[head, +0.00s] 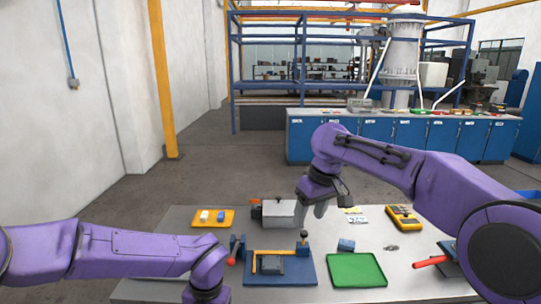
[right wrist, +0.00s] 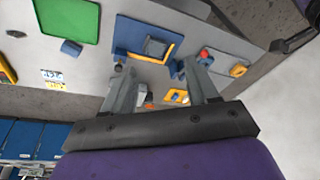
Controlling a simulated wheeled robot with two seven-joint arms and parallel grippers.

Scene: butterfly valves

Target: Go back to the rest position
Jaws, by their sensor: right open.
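My right gripper (head: 318,209) hangs above the far middle of the worktable, its grey fingers beside or in front of a grey box-like device (head: 272,213). The right wrist view shows its two fingers (right wrist: 161,76) spread apart with nothing gripped between them. Table items show beyond the fingers there. My left arm comes in low from the left, and its wrist ends at the bottom edge; its fingers are out of frame.
The worktable (head: 150,289) also holds a yellow tray (head: 228,222) with small pieces, a green tray (head: 356,270), a blue block (head: 346,245), a yellow meter (head: 403,217) and a red-handled tool (head: 430,262). Blue cabinets (head: 340,139) stand behind, across open floor.

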